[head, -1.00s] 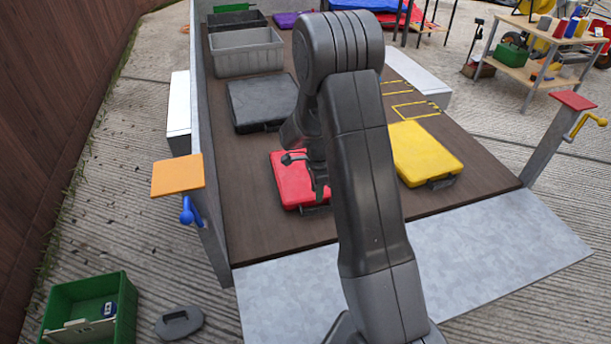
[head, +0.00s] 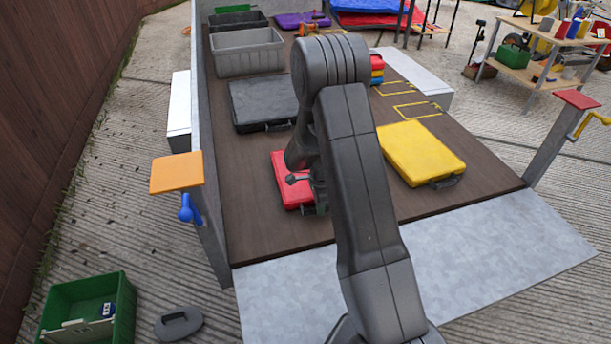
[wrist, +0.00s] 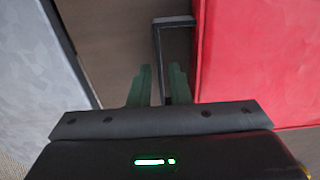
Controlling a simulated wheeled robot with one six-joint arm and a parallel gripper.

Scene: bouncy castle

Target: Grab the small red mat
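The small red mat (head: 280,165) lies flat on the brown deck, partly hidden behind my arm. It fills the right side of the wrist view (wrist: 262,55), with its thin dark handle (wrist: 174,22) sticking out from its left edge. My gripper (wrist: 160,68) is open, with its two green fingers apart on either side of the handle's long bar. I cannot tell whether either finger touches the bar. In the head view my gripper (head: 320,196) is low at the mat's front edge, mostly hidden by the arm.
A yellow mat (head: 420,150) lies to the right and a black case-like mat (head: 264,101) behind. A grey bin (head: 247,58) stands farther back. A small coloured stack (head: 377,64) shows behind my arm. A pale grey ramp (head: 440,255) lies in front.

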